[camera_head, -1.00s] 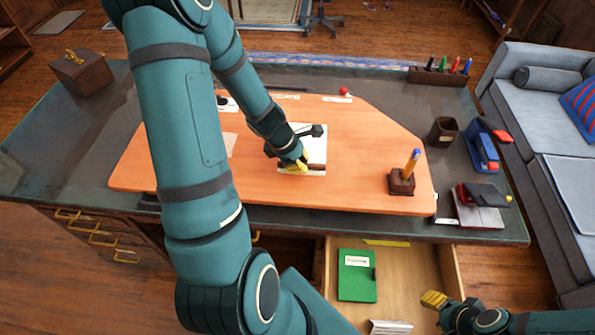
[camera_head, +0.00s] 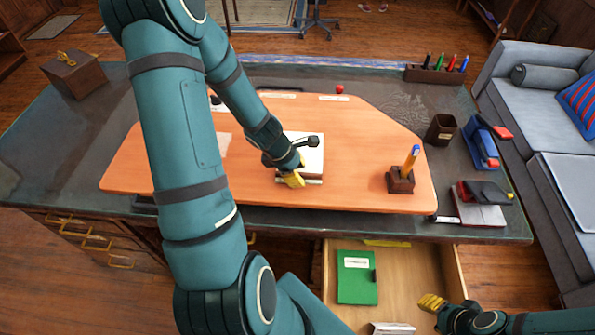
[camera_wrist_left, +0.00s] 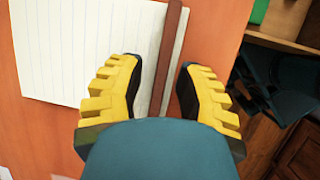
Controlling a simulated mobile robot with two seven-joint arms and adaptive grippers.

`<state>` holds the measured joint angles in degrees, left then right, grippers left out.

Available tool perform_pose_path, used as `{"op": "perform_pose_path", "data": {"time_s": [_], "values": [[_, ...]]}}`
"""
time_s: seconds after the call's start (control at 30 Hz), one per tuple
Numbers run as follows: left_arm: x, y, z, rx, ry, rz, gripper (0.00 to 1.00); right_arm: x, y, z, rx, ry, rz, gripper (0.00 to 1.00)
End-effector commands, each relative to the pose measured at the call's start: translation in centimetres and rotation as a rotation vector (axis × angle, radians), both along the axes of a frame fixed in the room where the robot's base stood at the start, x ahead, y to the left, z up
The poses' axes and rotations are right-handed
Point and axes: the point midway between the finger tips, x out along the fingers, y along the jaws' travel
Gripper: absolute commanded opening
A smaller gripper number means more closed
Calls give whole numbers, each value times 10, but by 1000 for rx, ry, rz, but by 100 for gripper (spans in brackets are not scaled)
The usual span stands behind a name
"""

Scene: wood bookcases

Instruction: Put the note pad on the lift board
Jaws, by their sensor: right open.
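The note pad (camera_head: 308,151), white with a brown spine, lies on the orange lift board (camera_head: 365,140). My left gripper (camera_head: 293,180) is at the pad's near edge. In the left wrist view the lined note pad (camera_wrist_left: 75,50) shows below my left gripper (camera_wrist_left: 158,85). Its yellow fingers are spread apart with the brown spine between them. Whether a finger touches the pad cannot be told. My right gripper (camera_head: 432,302) is open and empty at the lower right, beside the open drawer.
The drawer (camera_head: 400,265) holds a green book (camera_head: 357,276). A pen holder (camera_head: 400,181) stands on the board's right part. A dark cup (camera_head: 441,130), a blue stapler (camera_head: 483,145) and a pen rack (camera_head: 436,75) stand on the desk. The board's middle right is clear.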

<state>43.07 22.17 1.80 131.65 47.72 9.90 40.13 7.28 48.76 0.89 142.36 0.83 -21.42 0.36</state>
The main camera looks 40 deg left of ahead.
Motion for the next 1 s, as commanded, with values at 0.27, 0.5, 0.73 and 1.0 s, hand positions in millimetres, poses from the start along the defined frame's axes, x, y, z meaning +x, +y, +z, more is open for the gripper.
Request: {"op": "perform_pose_path", "data": {"time_s": [0.27,0.5,0.73,1.0], "values": [[-1,1,7,2,0,0,34,1,0,5,0,-2,-2,47],[-15,10,48,3,-2,-1,34,3,-1,28,1,-8,-6,47],[-30,20,89,2,-3,-1,34,2,-2,50,6,-9,-4,47],[-40,25,110,0,0,0,34,2,-3,61,8,-8,-4,47]]}}
